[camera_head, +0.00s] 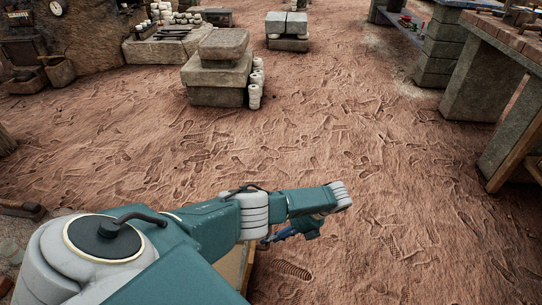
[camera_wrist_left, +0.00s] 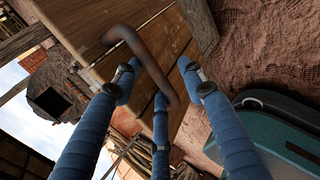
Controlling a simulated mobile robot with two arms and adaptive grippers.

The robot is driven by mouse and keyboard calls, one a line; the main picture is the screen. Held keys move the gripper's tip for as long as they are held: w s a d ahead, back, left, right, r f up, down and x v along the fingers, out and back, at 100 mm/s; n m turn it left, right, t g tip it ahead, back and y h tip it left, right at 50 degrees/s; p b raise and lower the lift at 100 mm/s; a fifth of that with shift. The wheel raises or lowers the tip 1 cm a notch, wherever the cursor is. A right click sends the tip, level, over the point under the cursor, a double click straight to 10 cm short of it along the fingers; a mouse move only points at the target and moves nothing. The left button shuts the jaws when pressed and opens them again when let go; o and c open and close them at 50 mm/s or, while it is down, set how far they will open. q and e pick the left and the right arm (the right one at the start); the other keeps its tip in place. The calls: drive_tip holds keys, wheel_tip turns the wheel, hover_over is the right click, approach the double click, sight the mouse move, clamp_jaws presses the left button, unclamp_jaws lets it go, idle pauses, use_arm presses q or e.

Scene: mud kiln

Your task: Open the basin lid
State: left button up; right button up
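The basin lid (camera_wrist_left: 85,22) is made of wooden planks and fills the upper middle of the left wrist view. A brown curved metal handle (camera_wrist_left: 150,62) stands out from it. My left gripper (camera_wrist_left: 158,85) has its blue fingers spread around the lower part of the handle, with gaps between them; I cannot tell whether any finger touches it. My right gripper is in neither view.
Stone blocks (camera_head: 216,78) with white pots (camera_head: 255,92) beside them stand ahead. A workbench on stone supports (camera_head: 484,80) is at the right. A stone ledge (camera_head: 160,50) is at the far left. The footprinted earth floor between them is clear.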

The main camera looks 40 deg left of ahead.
use_arm(q)
drive_tip(key=v, duration=1.1)
drive_tip(key=shift+w+d+r, duration=0.2)
drive_tip(key=shift+d, duration=0.05)
drive_tip(key=shift+f, duration=0.1)
